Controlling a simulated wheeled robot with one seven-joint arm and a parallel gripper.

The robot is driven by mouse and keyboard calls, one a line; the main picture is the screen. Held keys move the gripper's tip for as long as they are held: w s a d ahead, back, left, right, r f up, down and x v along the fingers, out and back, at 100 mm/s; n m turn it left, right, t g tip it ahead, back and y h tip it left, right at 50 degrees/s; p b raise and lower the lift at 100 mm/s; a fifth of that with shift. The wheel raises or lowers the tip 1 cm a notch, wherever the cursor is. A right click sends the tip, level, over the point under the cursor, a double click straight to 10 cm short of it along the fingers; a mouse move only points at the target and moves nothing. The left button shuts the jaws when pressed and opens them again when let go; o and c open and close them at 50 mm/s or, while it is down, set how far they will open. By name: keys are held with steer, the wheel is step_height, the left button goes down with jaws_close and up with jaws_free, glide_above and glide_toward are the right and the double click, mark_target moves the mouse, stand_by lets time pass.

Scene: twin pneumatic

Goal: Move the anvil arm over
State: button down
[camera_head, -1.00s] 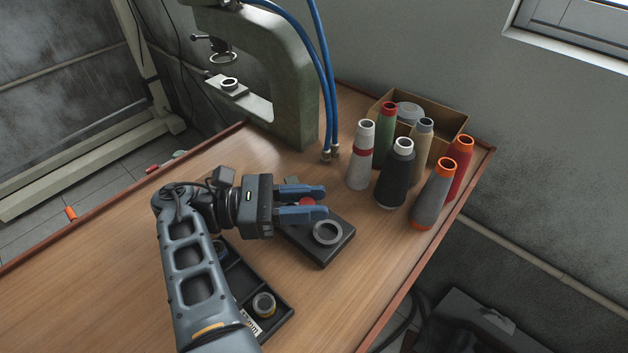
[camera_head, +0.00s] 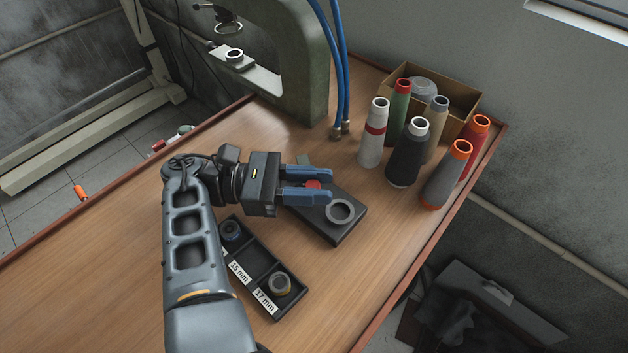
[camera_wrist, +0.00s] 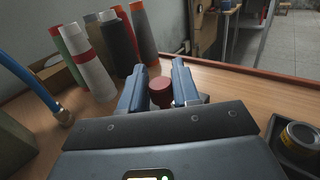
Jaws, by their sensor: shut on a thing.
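My gripper (camera_head: 308,184) is shut on a red knob (camera_head: 313,184), one blue finger on each side. The knob also shows between the fingers in the wrist view (camera_wrist: 161,92). A grey ring (camera_head: 340,211) lies on this base, to the right of the fingers. I cannot tell which part is the anvil arm.
Several thread cones (camera_head: 408,155) and a cardboard box (camera_head: 455,96) stand at the right. Blue hoses (camera_head: 341,75) hang beside the press. The table's left part is clear.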

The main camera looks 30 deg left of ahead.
steer(key=c, duration=1.2)
jaws_free()
step_height(320, 180, up, 4)
steer(key=shift+f, duration=0.1)
steer(key=d+r, duration=0.2)
steer(key=d, duration=0.2)
steer(key=d+r, duration=0.2)
steer(key=d, duration=0.1)
steer(key=d+r, duration=0.3)
steer(key=d, duration=0.1)
steer(key=shift+s+d+r, duration=0.1)
steer(key=shift+s+d, duration=0.15)
steer(key=shift+d, duration=0.05)
